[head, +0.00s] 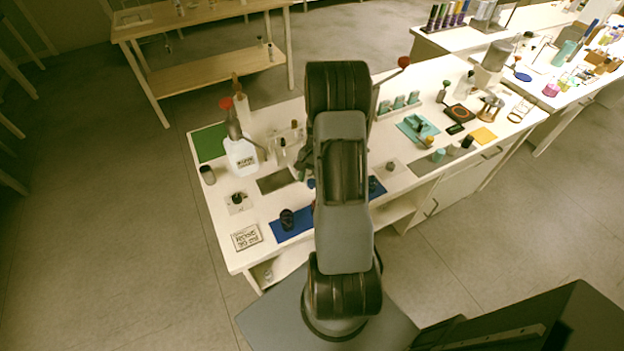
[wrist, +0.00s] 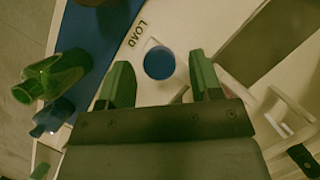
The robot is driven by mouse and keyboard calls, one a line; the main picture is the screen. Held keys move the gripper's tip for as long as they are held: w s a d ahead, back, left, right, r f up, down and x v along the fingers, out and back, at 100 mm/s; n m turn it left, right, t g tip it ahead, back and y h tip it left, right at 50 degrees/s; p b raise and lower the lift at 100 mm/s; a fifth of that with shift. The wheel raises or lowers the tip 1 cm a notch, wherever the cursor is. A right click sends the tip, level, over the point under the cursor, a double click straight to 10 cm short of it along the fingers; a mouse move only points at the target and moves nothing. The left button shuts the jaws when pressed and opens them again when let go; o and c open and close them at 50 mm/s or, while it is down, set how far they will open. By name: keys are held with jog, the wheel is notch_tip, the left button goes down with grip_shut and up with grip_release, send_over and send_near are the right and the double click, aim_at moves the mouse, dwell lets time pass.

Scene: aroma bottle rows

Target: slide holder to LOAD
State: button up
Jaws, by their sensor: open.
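In the wrist view, the word LOAD (wrist: 137,33) is printed on a pale surface beside a dark blue mat (wrist: 92,38). A round blue knob or disc (wrist: 159,63) lies close to the word. My gripper (wrist: 161,78) is open, with its two green-looking fingers apart on either side of the disc's near side. I cannot tell whether they touch it. I cannot tell for sure which part is the holder; a pale frame-like piece (wrist: 291,112) shows at the right. In the head view my arm hides most of this area, and the blue disc (head: 311,183) shows at its left edge.
A green bottle (wrist: 52,76) and a bluish one (wrist: 50,118) stand left in the wrist view. A dark flat plate (wrist: 268,40) lies at the upper right. In the head view, a white bottle (head: 241,156) and a lettered card (head: 246,237) are on the bench's left.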

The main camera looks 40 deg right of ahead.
jog(key=v, duration=0.6)
jog(key=shift+r, duration=0.4)
jog(key=shift+d, duration=0.1)
